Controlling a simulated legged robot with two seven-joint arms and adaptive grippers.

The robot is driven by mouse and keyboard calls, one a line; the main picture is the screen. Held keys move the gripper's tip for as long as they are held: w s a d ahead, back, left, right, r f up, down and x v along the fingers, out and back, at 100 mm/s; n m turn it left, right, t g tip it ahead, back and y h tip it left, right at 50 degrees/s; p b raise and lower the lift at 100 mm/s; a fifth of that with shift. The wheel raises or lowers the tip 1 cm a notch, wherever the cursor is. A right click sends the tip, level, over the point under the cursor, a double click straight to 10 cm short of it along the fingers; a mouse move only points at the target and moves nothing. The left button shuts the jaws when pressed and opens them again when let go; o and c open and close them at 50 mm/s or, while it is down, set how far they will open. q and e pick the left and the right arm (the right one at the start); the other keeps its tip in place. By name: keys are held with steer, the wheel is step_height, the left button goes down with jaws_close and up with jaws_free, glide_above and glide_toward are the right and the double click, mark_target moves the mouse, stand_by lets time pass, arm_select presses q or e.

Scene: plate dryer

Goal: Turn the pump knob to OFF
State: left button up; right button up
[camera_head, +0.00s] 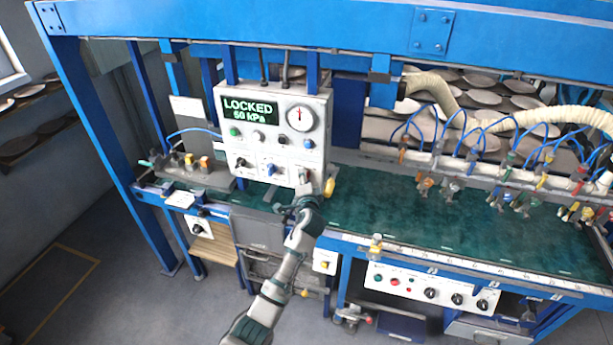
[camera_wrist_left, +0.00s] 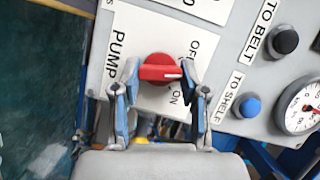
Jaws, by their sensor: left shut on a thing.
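The pump knob is red with a white mark and sits on the grey control panel (camera_head: 322,105); it shows clearly in the left wrist view (camera_wrist_left: 158,68). The label PUMP is beside it, with OFF and ON at its right. Its white mark points right, between the two words and nearer ON. My left gripper (camera_head: 303,190) is at the panel's lower right corner. In the left wrist view its fingers (camera_wrist_left: 160,78) are on both sides of the knob, shut on it. In the head view the gripper partly covers the knob. My right gripper is out of view.
The panel display (camera_head: 250,109) reads LOCKED 60 kPa. A black TO BELT button (camera_wrist_left: 284,40), a blue TO SHELF button (camera_wrist_left: 250,106) and a pressure gauge (camera_wrist_left: 302,106) are close by. A yellow part (camera_head: 330,186) is beside the gripper. The green belt (camera_head: 420,225) runs right, largely clear.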

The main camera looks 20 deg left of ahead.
arm_select(q)
steer(key=n+p, duration=0.1)
steer(key=n+g+h+p, duration=0.1)
steer(key=n+p, duration=0.1)
steer(key=n+h+p, duration=0.1)
steer(key=shift+s+a+f+n+g+p, duration=0.1)
steer(key=shift+a+f+n+g+p, duration=0.2)
steer(key=shift+f+p, duration=0.1)
steer(key=shift+f, duration=0.1)
stand_by(0.4)
steer(key=o, duration=1)
steer(key=shift+o, duration=0.7)
steer(key=shift+a, duration=0.1)
steer(key=shift+r, duration=0.25)
